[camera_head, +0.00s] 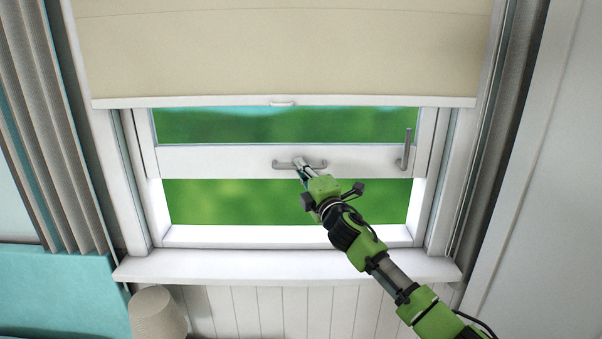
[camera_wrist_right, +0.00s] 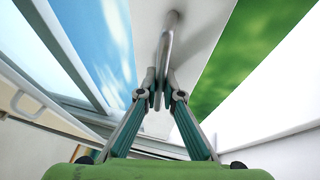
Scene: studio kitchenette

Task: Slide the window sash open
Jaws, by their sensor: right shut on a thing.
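The window sash has a white bottom rail (camera_head: 220,160) that stands well above the bottom of the window frame (camera_head: 230,236). A grey bar handle (camera_head: 283,164) is fixed along the rail; it also shows in the right wrist view (camera_wrist_right: 166,42). My right gripper (camera_head: 299,163) reaches up from the lower right and is shut on this handle. In the right wrist view its fingertips (camera_wrist_right: 159,88) close around the bar and hide part of it. My left gripper is not in view.
A beige blind (camera_head: 280,50) hangs over the upper window, its lower bar above the rail. An upright grey handle (camera_head: 406,148) is at the right of the window. A white sill (camera_head: 200,266) juts out below. A lampshade (camera_head: 156,314) stands lower left, near grey curtains (camera_head: 50,120).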

